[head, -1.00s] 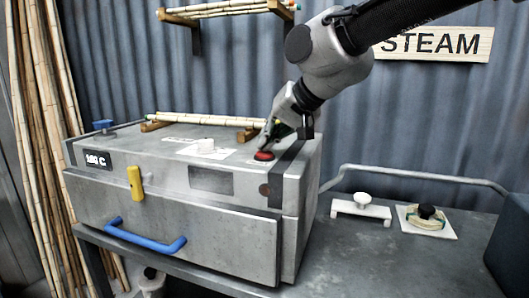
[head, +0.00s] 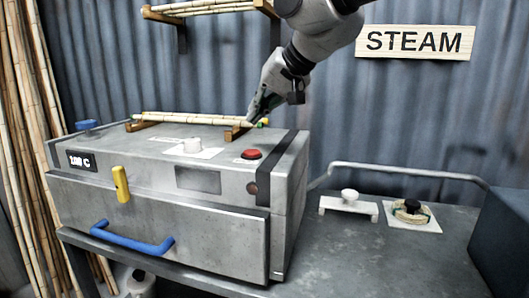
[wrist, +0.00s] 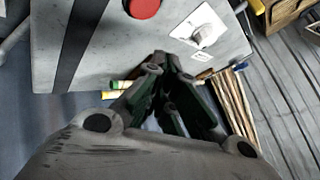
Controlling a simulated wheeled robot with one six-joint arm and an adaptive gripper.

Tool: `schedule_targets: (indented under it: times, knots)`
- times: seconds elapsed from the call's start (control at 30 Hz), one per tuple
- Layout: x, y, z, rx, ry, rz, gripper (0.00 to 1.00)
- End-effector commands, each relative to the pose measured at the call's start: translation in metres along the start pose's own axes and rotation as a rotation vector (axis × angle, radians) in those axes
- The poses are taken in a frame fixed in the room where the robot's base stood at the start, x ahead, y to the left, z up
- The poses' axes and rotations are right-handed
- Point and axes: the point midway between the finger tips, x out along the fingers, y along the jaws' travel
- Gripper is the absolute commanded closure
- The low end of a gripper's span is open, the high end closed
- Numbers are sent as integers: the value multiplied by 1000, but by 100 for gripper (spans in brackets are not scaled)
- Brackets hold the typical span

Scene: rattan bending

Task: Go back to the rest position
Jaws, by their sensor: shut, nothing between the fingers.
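My gripper (head: 254,112) is shut and empty in the head view. It is above the back right of the steam box (head: 225,205), near the right end of the bamboo poles (head: 190,117) on their wooden rests. I cannot tell whether it touches them. The red button (head: 251,154) on the box top is in front of the gripper and uncovered. In the wrist view my gripper (wrist: 178,118) points down beside the box, with the red button (wrist: 145,8) and the white knob (wrist: 203,36) at the top.
A blue drawer handle (head: 132,240) and yellow latch (head: 121,184) are on the box front. A white handled block (head: 349,205) and a pad with a black knob (head: 412,212) lie on the bench. Bamboo poles lean at left. A STEAM sign (head: 415,41) hangs behind.

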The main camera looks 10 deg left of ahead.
Motion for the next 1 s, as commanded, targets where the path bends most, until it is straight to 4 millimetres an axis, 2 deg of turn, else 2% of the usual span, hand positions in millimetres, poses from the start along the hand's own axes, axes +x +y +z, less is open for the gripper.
schedule_targets:
  times: [0.07,0.17,0.27,0.33,0.4,0.47,0.5,0.6,0.7,0.8,0.9,1.0]
  knots:
    - [-12,21,-4,2,10,25,100]
    - [-40,73,-8,6,24,90,100]
    - [-81,144,-1,12,34,183,100]
    - [-112,194,13,19,34,253,100]
    - [-143,240,34,27,28,323,100]
    - [-170,276,57,37,18,381,100]
    - [-186,299,76,46,8,420,100]
    - [-224,347,129,71,-20,510,100]
    - [-251,380,184,100,-56,581,100]
    - [-267,399,228,125,-88,629,100]
    - [-275,408,255,139,-111,656,100]
    - [-278,411,267,145,-122,666,100]
